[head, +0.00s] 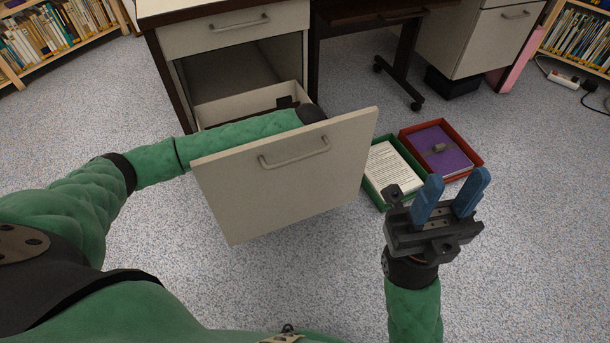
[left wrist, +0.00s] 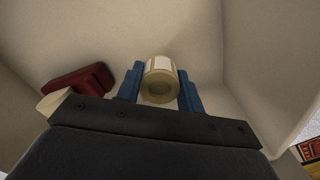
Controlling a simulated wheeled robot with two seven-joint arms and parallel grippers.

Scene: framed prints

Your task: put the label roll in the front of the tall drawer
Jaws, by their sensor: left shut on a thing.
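The tall drawer (head: 285,175) is pulled out below a shallower shut drawer in the head view. My left arm reaches over its side, and my left gripper is hidden behind the drawer front in that view. In the left wrist view, my left gripper (left wrist: 160,88) is shut on the label roll (left wrist: 158,85), a cream roll held between the blue fingers. The pale drawer walls (left wrist: 245,45) surround it. I cannot tell whether the roll touches the drawer floor. My right gripper (head: 452,195) is open and empty, above the floor right of the drawer.
A dark red object (left wrist: 80,88) lies in the drawer left of the roll. On the floor stand a green tray (head: 372,192) with papers and a red tray (head: 478,158) with a purple item. Bookshelves (head: 50,40) stand at the back. The speckled floor (head: 300,275) in front is clear.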

